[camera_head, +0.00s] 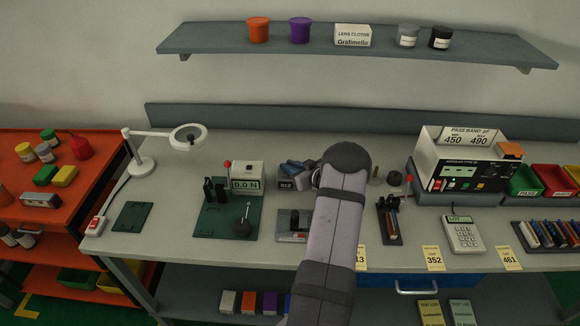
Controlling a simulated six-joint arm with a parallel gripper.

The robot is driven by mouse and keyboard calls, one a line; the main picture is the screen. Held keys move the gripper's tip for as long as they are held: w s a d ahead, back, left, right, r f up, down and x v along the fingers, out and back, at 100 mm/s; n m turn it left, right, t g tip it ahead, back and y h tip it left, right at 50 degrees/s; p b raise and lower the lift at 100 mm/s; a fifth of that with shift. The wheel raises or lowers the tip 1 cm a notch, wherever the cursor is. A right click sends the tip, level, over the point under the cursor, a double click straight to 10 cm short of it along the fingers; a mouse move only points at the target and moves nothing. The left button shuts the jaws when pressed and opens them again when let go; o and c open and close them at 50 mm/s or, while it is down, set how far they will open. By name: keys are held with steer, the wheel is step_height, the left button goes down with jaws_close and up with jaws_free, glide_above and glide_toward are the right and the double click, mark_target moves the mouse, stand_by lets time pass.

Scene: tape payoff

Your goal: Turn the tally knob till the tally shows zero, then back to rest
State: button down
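I cannot make out a tally or its knob for certain. A white box (247,178) with a green display, which seems to read 0.0 N, stands at the back of a green fixture plate (210,222), left of my arm. A round black part (242,229) with a thin upright rod sits at that plate's front right. A small dark device (286,218) with a white and red front stands just left of my arm. My arm rises through the middle of the picture and covers the bench behind it.
A dark stand (388,222) with a red-knobbed lever, a calculator (463,236) and a tester (462,165) are on the right. A lamp (143,165) stands left.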

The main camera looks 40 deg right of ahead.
steer(key=shift+a, duration=0.1)
steer(key=shift+w+m+h+b, duration=0.1)
steer(key=shift+m+h+b, duration=0.2)
steer(key=shift+b, duration=0.05)
steer(key=m+h+b, duration=0.2)
steer(key=h, duration=0.1)
steer(key=shift+w+a+m+g+b, duration=0.2)
steer(key=shift+m+g+b, duration=0.1)
steer(key=shift+b, duration=0.1)
steer(key=shift+s+r+m+g+h+b, duration=0.15)
steer(key=shift+m+g+h+b, duration=0.15)
steer(key=shift+m+h+b, duration=0.5)
steer(key=c, duration=1.7)
jaws_free()
steer(key=shift+a, duration=0.1)
